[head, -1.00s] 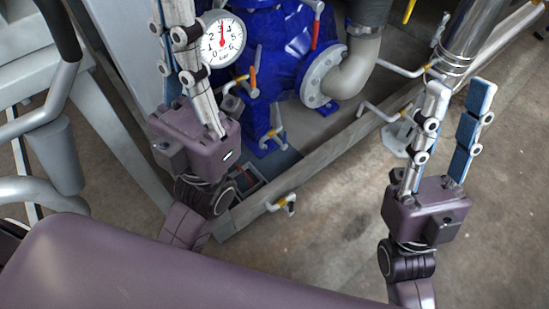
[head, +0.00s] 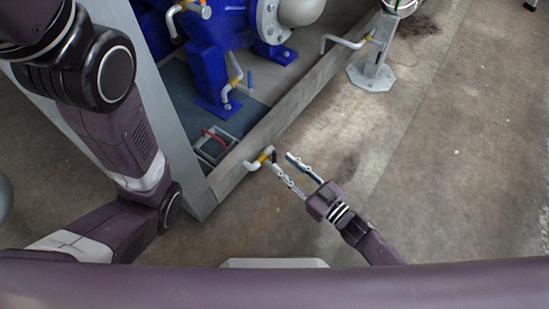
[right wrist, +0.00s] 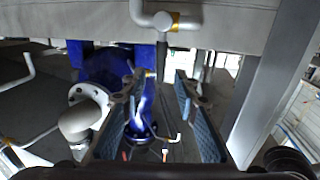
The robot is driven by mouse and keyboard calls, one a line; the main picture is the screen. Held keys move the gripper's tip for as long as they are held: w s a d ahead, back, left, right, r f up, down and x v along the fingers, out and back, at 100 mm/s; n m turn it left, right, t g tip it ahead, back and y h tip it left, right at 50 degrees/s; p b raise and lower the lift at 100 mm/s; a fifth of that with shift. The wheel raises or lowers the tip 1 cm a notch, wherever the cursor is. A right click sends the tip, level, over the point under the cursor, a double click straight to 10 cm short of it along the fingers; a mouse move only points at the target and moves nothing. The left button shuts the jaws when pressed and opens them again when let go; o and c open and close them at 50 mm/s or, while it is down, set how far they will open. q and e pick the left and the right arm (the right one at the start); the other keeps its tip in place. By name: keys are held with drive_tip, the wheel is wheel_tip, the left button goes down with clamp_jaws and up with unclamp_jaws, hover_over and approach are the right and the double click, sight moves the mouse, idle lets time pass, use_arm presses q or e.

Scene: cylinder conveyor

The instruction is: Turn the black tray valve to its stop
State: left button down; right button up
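The tray valve (head: 262,158) is a small white pipe with a yellow band and a short black handle (head: 274,156), on the outer face of the grey tray's edge. My right gripper (head: 282,161) is open, its fingers pointing up-left with their tips close beside the handle. Contact cannot be told. In the right wrist view the two blue-padded fingers (right wrist: 157,82) are apart with nothing seen held. My left gripper is out of view.
The grey tray edge (head: 300,112) runs diagonally beside the valve. Inside it stand the blue pump (head: 208,65) and a valve with a blue handle (head: 235,82). Another bent pipe (head: 345,41) juts outward further up, near a grey floor stand (head: 372,72). Floor to the right is clear.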

sight(276, 157)
drive_tip(key=b+x, duration=0.2)
drive_tip(key=x, duration=0.2)
drive_tip(key=shift+a+f, duration=0.1)
drive_tip(key=shift+w+a, duration=0.4)
drive_tip(key=shift+w, duration=0.05)
clamp_jaws()
